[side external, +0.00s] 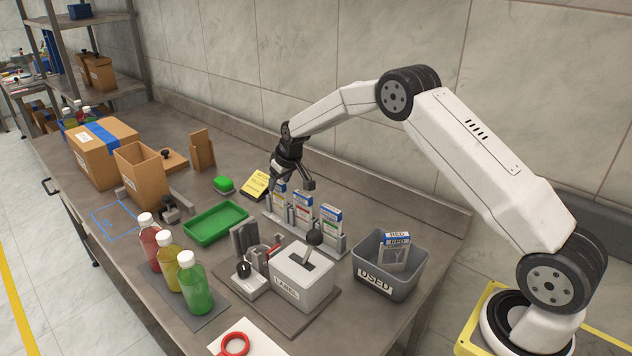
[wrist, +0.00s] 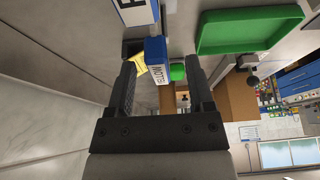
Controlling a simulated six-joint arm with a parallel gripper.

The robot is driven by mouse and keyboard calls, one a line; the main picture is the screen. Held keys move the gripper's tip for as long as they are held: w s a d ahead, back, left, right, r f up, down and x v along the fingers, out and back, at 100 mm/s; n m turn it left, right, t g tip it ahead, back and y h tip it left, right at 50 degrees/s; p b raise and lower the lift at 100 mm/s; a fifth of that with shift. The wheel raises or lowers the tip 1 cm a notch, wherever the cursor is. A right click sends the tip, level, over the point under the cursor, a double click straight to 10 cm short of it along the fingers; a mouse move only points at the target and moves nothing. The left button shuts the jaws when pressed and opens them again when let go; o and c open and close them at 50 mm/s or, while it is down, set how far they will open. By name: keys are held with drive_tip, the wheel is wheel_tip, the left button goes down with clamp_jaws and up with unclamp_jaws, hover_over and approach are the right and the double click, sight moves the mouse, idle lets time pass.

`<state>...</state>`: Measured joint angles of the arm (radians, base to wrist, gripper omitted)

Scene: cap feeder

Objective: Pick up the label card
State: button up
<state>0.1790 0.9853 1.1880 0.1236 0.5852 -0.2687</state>
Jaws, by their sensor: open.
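Label cards with blue top bands stand in a row in a grey holder (side external: 335,247): a left card (side external: 279,199), a middle card (side external: 302,212) and a right card (side external: 329,222). My gripper (side external: 292,186) is open and points down at the left end of this row, by the left card. In the wrist view, one card's blue edge (wrist: 156,50), with white lettering that looks like "YELLOW", lies between the open fingers (wrist: 162,70), nearer the left one. I cannot tell whether either finger touches it. A white card face (wrist: 136,10) shows at the top edge.
A green tray (side external: 190,235), LABEL box (side external: 302,290) and several bottles (side external: 197,290) stand in front. A grey USED bin (side external: 368,275) with cards stands right.

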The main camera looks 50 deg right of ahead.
drive_tip(key=shift+x, duration=1.7)
clamp_jaws()
